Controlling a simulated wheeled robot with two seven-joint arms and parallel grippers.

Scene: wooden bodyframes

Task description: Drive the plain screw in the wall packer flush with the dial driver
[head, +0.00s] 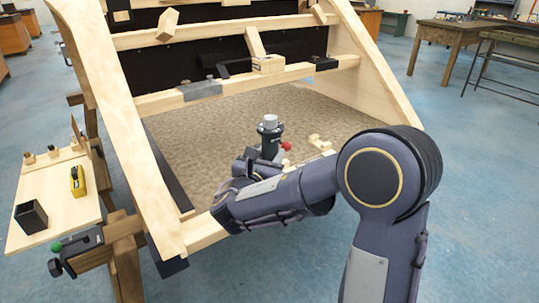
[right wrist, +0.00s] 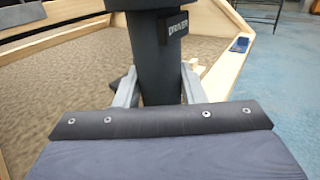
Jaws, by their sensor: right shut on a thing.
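The dial driver (head: 270,130) is a dark upright cylinder with a pale grey top and a red knob at its side. It stands above the brown floor inside the wooden frame. My right gripper (head: 262,160) is shut on it, low in the head view. In the right wrist view the driver (right wrist: 158,65) is between the two fingers, with a "DRIVER" label near its top. Its lower tip is hidden. I cannot make out the plain screw. I cannot tell which wooden block is the wall packer. My left gripper is not in view.
The wooden frame's middle rail (head: 240,86) carries a grey plate, a light block (head: 268,64) and black parts. Small wooden pieces (head: 319,143) lie right of the driver. A side shelf (head: 50,190) at left holds a black cup (head: 31,216) and a yellow tool (head: 77,180).

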